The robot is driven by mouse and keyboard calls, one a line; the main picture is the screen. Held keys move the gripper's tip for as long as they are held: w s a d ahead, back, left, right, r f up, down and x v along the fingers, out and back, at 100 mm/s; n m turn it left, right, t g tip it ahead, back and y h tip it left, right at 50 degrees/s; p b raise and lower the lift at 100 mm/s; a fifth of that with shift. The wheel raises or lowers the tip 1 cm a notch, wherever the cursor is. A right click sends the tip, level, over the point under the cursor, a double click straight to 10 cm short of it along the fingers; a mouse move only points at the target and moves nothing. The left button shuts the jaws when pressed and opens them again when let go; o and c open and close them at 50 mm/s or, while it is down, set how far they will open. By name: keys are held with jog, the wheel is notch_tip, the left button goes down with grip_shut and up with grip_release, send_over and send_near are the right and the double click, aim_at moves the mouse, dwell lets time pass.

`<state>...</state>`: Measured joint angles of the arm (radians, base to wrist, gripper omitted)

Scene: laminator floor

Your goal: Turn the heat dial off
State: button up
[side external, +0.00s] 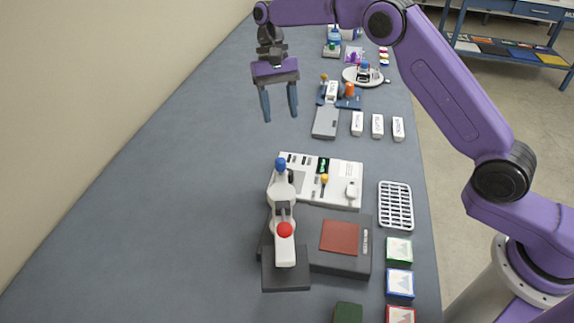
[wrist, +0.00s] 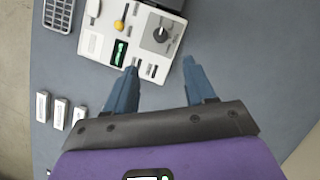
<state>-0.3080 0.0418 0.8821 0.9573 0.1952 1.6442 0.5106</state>
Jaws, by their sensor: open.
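A white control panel (side external: 341,170) lies flat on the blue-grey bench. It also fills the top of the wrist view (wrist: 98,41). A dark round dial (wrist: 160,35) with a pale pointer sits on it; I cannot read any marking there. In the side view the dial is mostly hidden behind the white lever press. A yellow-knobbed lever (wrist: 118,27) and a green display (wrist: 119,51) sit beside the dial. My gripper (side external: 281,118) is open and empty, raised above the bench beyond the panel. In the wrist view its fingertips (wrist: 160,64) are just below the dial, apart from it.
The white press (side external: 283,210) with blue top and red knob stands close to the panel. A dark box with a red-brown plate (side external: 340,237), a white rack (side external: 396,205) and picture cards (side external: 399,282) are nearby. The bench's left side is clear.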

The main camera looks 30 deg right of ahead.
jog(key=x, duration=1.4)
jog(key=shift+s+f, duration=0.15)
